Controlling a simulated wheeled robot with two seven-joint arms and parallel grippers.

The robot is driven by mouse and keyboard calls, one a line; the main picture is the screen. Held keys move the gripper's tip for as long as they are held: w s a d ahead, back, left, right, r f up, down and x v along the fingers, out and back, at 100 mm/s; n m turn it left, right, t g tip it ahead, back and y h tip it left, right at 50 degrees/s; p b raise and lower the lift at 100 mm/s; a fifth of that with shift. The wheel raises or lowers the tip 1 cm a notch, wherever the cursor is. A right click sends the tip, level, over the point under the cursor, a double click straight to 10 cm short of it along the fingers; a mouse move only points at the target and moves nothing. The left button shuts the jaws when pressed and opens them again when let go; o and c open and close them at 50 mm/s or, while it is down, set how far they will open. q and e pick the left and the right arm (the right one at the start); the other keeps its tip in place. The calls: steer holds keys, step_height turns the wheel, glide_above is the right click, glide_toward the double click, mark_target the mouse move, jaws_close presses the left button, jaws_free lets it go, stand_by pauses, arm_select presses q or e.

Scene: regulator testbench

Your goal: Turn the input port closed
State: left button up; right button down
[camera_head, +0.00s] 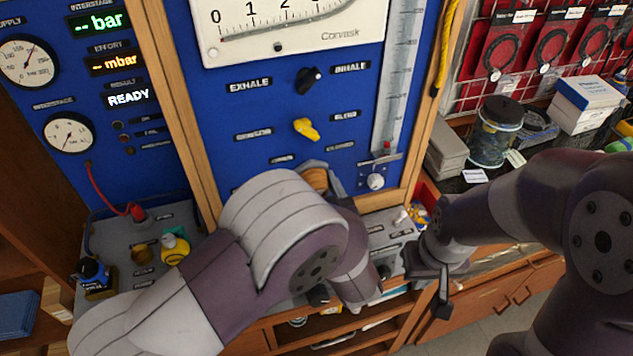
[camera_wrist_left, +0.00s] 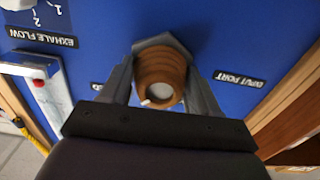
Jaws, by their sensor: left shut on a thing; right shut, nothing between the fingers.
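The input port (camera_wrist_left: 160,70) is a ribbed copper-brown round fitting with a pale centre and a grey hexagonal base on the blue panel. Its top also shows in the head view (camera_head: 318,179) behind my left arm. The INPUT PORT label (camera_wrist_left: 240,79) is beside it in the left wrist view. My left gripper (camera_wrist_left: 161,88) has one finger on each side of the port and is shut on it. In the head view my left arm hides most of this gripper. My right gripper (camera_head: 441,285) is shut and empty, low at the right, away from the port.
A yellow knob (camera_head: 306,129) and a black knob (camera_head: 308,80) are above the port. A flow tube (camera_head: 401,75) is to their right. A grey bench with fittings (camera_head: 110,240) is at lower left. A jar (camera_head: 495,132) and boxes (camera_head: 587,95) stand at right.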

arm_select(q)
steer(key=shift+m, duration=0.3)
steer(key=o, duration=1)
steer(key=shift+o, duration=0.2)
steer(key=shift+w, duration=0.1)
steer(key=b+v, duration=0.3)
steer(key=v, duration=0.9)
steer(key=shift+s+b, duration=0.3)
steer(key=shift+d, duration=0.1)
